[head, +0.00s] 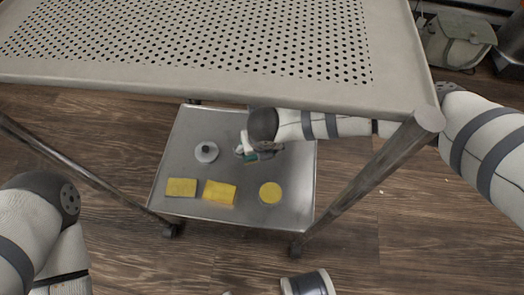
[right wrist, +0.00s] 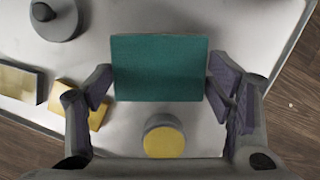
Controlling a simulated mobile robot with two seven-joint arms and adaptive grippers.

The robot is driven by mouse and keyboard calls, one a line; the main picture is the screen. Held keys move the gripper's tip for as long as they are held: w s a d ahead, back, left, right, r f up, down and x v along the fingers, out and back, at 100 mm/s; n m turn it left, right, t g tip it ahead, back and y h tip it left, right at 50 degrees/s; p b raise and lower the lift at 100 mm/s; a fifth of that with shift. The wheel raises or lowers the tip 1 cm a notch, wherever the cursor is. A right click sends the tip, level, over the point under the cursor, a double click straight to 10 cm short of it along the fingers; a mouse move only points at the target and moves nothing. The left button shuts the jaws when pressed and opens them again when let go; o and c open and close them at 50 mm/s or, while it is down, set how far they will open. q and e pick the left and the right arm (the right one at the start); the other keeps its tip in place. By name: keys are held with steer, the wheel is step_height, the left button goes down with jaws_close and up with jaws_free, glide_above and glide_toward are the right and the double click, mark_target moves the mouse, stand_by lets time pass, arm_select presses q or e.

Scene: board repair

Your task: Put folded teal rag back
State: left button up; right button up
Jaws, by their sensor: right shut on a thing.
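The folded teal rag (right wrist: 160,68) is a flat, dark green-blue rectangle in the right wrist view. It lies between the two fingers of my right gripper (right wrist: 160,90), which is shut on it at its left and right edges. I cannot tell whether the rag touches the shelf. My left arm shows at the left, but its gripper is out of the picture.
On the lower shelf are a grey round thing with a dark knob (head: 206,151), two yellow blocks (head: 181,187) (head: 220,192) and a yellow-topped round thing (head: 270,192). The perforated upper shelf (head: 200,75) and the cart leg (head: 365,180) are close to my right arm.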

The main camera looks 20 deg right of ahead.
steer(key=f, duration=0.1)
steer(key=w+d+f+b, duration=0.1)
steer(key=w+f, duration=0.1)
steer(key=shift+d+f, duration=0.25)
steer(key=shift+d, duration=0.1)
steer(key=x, duration=0.1)
steer(key=b+x, duration=0.1)
steer(key=shift+s+d+f, duration=0.15)
steer(key=shift+d+f, duration=0.05)
steer(key=shift+f, duration=0.35)
steer(key=shift+c, duration=0.3)
arm_select(q)
steer(key=f, duration=0.1)
steer(key=s+f, duration=0.1)
steer(key=shift+f+g, duration=0.3)
arm_select(e)
steer(key=o, duration=1.1)
